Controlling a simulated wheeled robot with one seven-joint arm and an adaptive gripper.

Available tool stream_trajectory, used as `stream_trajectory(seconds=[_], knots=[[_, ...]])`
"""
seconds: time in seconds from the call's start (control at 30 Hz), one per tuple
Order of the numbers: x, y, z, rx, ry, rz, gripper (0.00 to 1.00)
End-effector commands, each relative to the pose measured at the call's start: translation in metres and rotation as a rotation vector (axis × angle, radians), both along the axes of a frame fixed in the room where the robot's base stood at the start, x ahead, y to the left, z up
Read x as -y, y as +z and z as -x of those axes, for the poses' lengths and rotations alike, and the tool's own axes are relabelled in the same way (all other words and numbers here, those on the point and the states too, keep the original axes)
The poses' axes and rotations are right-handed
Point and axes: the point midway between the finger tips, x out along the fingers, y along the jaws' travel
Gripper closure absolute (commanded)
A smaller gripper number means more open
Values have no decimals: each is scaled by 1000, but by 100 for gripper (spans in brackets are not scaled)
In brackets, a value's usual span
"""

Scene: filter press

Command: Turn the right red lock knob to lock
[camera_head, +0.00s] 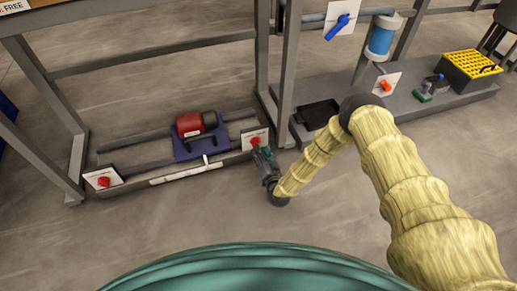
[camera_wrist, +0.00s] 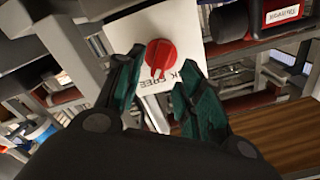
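The right red lock knob (camera_head: 255,141) sits on a white plate at the right end of the low frame. In the wrist view the red knob (camera_wrist: 161,54) is round with a raised grip bar, on a white label plate (camera_wrist: 182,25). The word FREE and part of another word show below it. My gripper (camera_head: 262,152) is at this knob in the head view. In the wrist view my gripper (camera_wrist: 158,72) has its two green fingers apart, with the knob in line with the gap. I cannot tell whether the fingers touch it.
A left red knob (camera_head: 104,181) is on the frame's other end. A red and black device (camera_head: 195,124) on a blue base (camera_head: 187,151) sits between. A grey post (camera_head: 287,80), a blue-handled valve (camera_head: 338,26) and a yellow-topped box (camera_head: 470,70) stand right. The floor in front is clear.

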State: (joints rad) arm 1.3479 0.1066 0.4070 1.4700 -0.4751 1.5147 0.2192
Motion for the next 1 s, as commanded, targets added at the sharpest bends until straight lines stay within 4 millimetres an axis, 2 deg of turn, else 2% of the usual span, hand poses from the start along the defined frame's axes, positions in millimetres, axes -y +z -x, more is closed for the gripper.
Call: stream_trajectory(seconds=[0.1,0.3,0.67,0.9,1.0], knots=[[-5,-2,-16,2,0,0,62],[-10,-1,-32,-1,-1,0,62],[-11,0,-35,-1,0,0,62],[-11,0,-35,-1,0,0,100],[-11,0,-35,-1,0,1,100]])
